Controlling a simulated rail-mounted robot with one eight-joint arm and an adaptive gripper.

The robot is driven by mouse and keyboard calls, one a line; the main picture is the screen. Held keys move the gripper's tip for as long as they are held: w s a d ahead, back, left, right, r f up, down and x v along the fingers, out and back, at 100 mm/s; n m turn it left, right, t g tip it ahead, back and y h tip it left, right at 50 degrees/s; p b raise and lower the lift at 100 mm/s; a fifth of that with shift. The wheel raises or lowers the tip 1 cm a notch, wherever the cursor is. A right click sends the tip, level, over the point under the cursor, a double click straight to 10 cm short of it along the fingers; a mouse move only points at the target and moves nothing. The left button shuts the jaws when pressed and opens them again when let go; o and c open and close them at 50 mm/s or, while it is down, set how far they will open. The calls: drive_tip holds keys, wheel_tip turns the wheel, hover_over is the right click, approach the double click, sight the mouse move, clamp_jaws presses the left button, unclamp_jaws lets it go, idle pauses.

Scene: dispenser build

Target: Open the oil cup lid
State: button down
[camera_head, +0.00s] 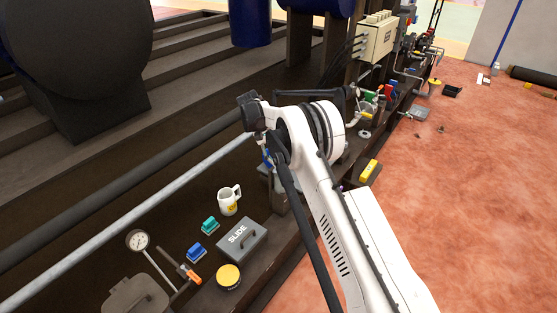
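My white arm reaches up from the lower right to a dark end part (255,112) beside its round white joint. I cannot make out separate fingertips, so the opening of my gripper is unclear. No oil cup can be identified with certainty. A small round tin with a yellow top (229,275) stands on the dark ledge, below and left of my arm and well apart from its end. A grey block (279,199) with a small blue part above it is partly hidden behind my arm; its details are too small to tell.
A grey box marked SLIDE (242,240), a white mug (229,200), teal (210,226) and blue (196,252) blocks and a dial gauge (137,241) stand on the ledge. A metal rail (130,222) runs behind them. The reddish floor at right is mostly clear.

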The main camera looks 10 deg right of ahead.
drive_tip(key=c, duration=1.6)
unclamp_jaws()
drive_tip(key=v, duration=1.2)
drive_tip(key=shift+r, duration=0.1)
